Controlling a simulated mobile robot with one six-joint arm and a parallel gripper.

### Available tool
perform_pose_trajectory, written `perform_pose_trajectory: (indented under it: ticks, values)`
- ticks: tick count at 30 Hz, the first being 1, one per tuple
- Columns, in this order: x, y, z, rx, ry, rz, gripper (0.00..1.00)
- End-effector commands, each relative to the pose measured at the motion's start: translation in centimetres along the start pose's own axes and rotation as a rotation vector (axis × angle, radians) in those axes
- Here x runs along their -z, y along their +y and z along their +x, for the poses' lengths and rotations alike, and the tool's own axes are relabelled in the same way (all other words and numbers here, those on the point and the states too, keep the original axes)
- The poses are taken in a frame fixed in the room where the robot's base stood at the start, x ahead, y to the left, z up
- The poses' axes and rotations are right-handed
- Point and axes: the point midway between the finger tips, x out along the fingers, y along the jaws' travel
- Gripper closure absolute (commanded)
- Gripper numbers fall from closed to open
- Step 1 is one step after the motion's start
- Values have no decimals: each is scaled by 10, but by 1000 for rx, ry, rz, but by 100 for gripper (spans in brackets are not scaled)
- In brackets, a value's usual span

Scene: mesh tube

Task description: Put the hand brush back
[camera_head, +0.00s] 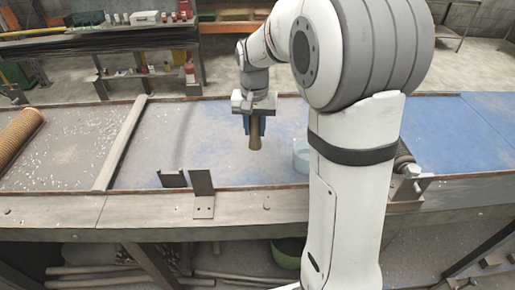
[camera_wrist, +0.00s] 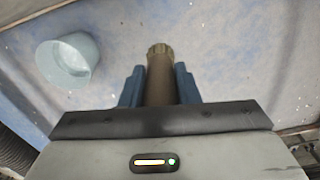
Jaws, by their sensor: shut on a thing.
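My gripper (camera_head: 254,128) points down over the table and is shut on a brown, round-bodied thing, seemingly the hand brush (camera_head: 255,143). In the wrist view the brush (camera_wrist: 161,80) sits upright between the two blue fingers, its ridged end toward the table. No bristles can be made out. Whether its lower end touches the table cannot be told.
A pale blue round container (camera_head: 301,160) stands right of the brush, partly behind my arm; it also shows in the wrist view (camera_wrist: 80,58). Dark upright brackets (camera_head: 202,184) stand at the table's front edge. A ribbed roller (camera_head: 18,133) lies at the far left. Clear table lies left of my gripper.

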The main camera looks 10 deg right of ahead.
Motion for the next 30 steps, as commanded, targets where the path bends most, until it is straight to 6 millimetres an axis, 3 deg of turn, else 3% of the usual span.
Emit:
perform_pose_trajectory:
  ticks: [3,15,28,29,30]
  values:
    - [1,4,22,-1,-4,10,100]
    - [3,10,69,-1,-3,21,100]
    - [4,10,77,0,1,22,100]
    - [4,10,77,0,1,22,70]
    - [4,10,76,0,1,22,67]
